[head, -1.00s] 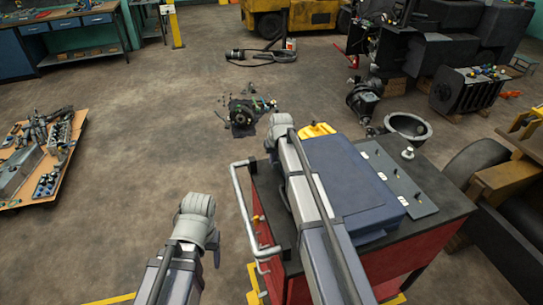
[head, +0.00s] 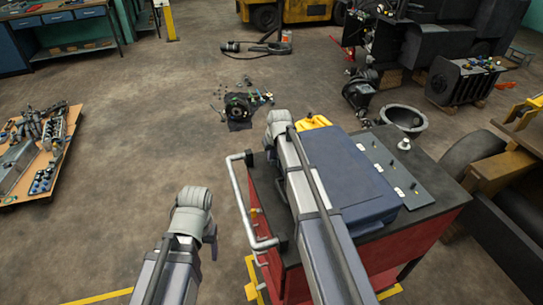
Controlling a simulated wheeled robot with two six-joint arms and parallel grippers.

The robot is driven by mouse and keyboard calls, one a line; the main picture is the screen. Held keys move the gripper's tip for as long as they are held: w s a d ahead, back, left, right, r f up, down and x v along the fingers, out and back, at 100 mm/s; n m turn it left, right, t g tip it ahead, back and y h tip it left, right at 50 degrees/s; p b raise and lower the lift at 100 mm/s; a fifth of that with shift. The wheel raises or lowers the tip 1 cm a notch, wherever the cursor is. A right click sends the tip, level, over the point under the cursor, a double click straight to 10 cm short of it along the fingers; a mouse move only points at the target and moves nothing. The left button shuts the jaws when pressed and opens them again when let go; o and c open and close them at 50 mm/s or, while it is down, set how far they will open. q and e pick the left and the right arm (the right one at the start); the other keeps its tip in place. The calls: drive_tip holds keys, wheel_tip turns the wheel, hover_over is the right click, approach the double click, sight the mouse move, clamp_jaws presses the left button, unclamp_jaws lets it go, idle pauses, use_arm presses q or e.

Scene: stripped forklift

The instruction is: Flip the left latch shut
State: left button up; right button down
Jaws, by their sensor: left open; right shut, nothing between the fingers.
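A closed blue case (head: 350,180) lies on the black top of a red cart (head: 432,222). A yellow part (head: 313,122) shows at the case's far edge. I cannot make out the left latch; my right arm covers the case's left side. My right gripper end (head: 279,124) is at the cart's far left corner, left of the yellow part. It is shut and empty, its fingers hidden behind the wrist. My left gripper end (head: 194,207) is over open floor, left of the cart and apart from it. It is open, its fingers mostly hidden by the wrist.
A grey handle rail (head: 238,195) runs along the cart's left side. A grey panel (head: 392,170) with white labels lies right of the case. A parts board (head: 40,150) stands at the left. Dark machine parts (head: 240,108) lie on the floor beyond. The floor left of the cart is clear.

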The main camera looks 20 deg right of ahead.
drive_tip(key=shift+w, duration=0.45)
drive_tip(key=w, duration=0.1)
drive_tip(key=w+r+p, duration=0.1)
drive_tip(key=w, duration=0.1)
drive_tip(key=shift+a, duration=0.1)
drive_tip(key=p+v, duration=0.8)
drive_tip(key=v, duration=0.1)
drive_tip(key=shift+s, duration=0.2)
drive_tip(key=s+a+f+n+g, duration=0.1)
drive_tip(key=s+a, duration=0.4)
drive_tip(key=s, duration=0.5)
drive_tip(key=s+a+f+n+g+h+b, duration=0.1)
drive_tip(key=s+a, duration=0.5)
drive_tip(key=s, duration=0.5)
drive_tip(key=s+a+f+n+g+b, duration=0.1)
drive_tip(key=s+a+f+g, duration=0.1)
drive_tip(key=s+a, duration=0.4)
drive_tip(key=s, duration=0.5)
drive_tip(key=shift+h, duration=0.3)
